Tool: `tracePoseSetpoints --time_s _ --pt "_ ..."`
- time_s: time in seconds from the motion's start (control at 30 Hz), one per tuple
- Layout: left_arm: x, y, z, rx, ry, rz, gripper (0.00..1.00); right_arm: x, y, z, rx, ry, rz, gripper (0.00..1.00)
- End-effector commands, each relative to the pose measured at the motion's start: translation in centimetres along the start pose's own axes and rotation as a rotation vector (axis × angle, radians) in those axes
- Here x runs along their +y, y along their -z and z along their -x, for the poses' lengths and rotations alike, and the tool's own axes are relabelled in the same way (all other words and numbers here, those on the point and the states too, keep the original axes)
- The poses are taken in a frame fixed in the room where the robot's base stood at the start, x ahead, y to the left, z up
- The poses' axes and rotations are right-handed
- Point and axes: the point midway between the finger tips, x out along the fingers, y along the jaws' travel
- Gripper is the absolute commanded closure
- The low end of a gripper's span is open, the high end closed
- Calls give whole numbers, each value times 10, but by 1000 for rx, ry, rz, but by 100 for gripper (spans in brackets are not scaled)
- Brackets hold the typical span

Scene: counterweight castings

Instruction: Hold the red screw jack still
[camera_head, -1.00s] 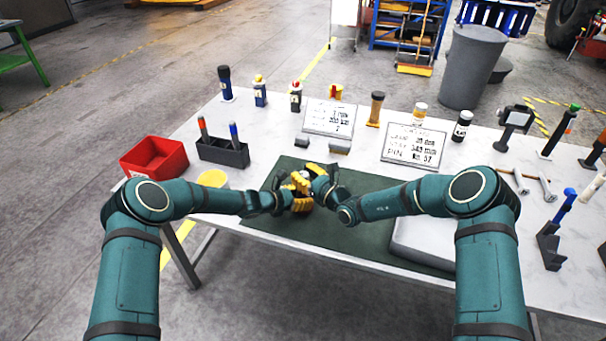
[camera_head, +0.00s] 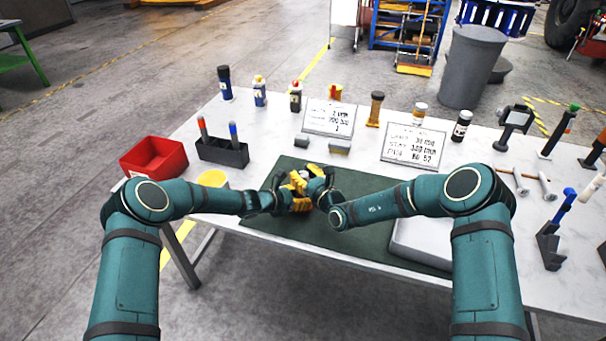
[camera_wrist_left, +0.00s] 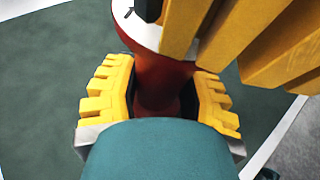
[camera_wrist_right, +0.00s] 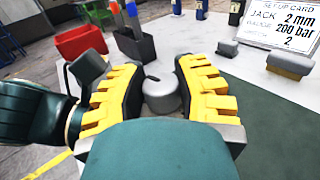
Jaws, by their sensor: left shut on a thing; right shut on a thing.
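The red screw jack (camera_wrist_left: 158,72) stands on the green mat (camera_head: 385,186); its red body shows in the left wrist view between the yellow fingers of my left gripper (camera_wrist_left: 160,100), which is shut around it. A pale round top (camera_wrist_left: 146,28) sits above the body. My right gripper (camera_wrist_right: 160,88) is shut on the grey round head (camera_wrist_right: 162,97) of the jack, above my left gripper. In the head view both grippers meet at the jack, the left one (camera_head: 299,205) below the right one (camera_head: 303,177), and they hide most of it.
A red bin (camera_head: 154,158) and a dark holder (camera_head: 222,153) with two markers stand at the left. A pale grey slab (camera_head: 425,240) lies right of my grippers. Tools stand at the far right.

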Motion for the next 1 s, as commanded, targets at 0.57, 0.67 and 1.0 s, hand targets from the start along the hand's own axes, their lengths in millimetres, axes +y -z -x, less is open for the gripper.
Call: tracePoseSetpoints --time_s 0.57,0.67,1.0 --pt "1 1 0 3 -3 0 100 3 -3 -1 -5 27 0 100" --pt "1 1 0 4 -3 0 100 3 -3 -1 -5 31 0 100" --pt "1 2 0 4 -3 1 100 3 -3 -1 -5 46 0 100"
